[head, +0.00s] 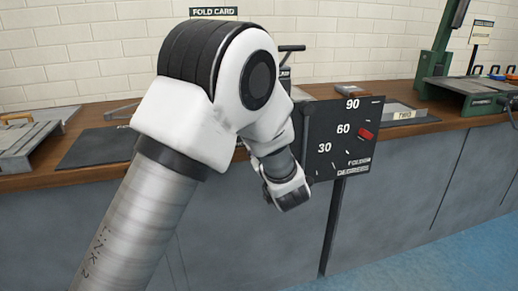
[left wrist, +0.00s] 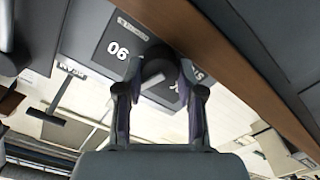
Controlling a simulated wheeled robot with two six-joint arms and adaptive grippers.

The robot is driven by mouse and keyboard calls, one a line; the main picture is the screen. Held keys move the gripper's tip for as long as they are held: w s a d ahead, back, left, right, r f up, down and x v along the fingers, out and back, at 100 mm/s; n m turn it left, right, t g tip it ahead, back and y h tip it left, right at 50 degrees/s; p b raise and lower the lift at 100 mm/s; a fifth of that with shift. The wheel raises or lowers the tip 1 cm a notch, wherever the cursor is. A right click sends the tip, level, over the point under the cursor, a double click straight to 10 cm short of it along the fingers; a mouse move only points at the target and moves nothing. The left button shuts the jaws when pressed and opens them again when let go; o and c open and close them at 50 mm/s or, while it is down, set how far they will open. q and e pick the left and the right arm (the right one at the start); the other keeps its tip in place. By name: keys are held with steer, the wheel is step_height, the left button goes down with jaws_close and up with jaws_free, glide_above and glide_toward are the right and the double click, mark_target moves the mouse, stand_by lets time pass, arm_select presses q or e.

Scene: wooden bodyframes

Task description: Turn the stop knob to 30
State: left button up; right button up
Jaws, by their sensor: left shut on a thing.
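The black dial panel (head: 343,140) stands upright on a post in front of the bench, with white numbers 30, 60 and 90. A red marker (head: 366,134) sits on its right part, about level with the 60. In the left wrist view, the panel (left wrist: 112,40) shows upside down behind my left gripper (left wrist: 158,88). The gripper's two fingers are shut on a dark round knob (left wrist: 153,70) in front of the panel. In the head view my left arm hides the knob and the fingertips. My right gripper is in neither view.
The wooden bench (head: 420,128) runs behind the panel. A tray marked TWO (head: 404,115) lies to its right, and a green machine (head: 470,85) stands farther right. A dark mat (head: 98,148) lies at left. The blue floor at front right is clear.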

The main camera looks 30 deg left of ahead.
arm_select(q)
steer(key=shift+n+b, duration=7)
steer(key=shift+n, duration=1)
steer(key=o, duration=1.1)
steer(key=shift+w, duration=0.1)
steer(key=shift+o, duration=0.2)
steer(key=shift+f, duration=0.1)
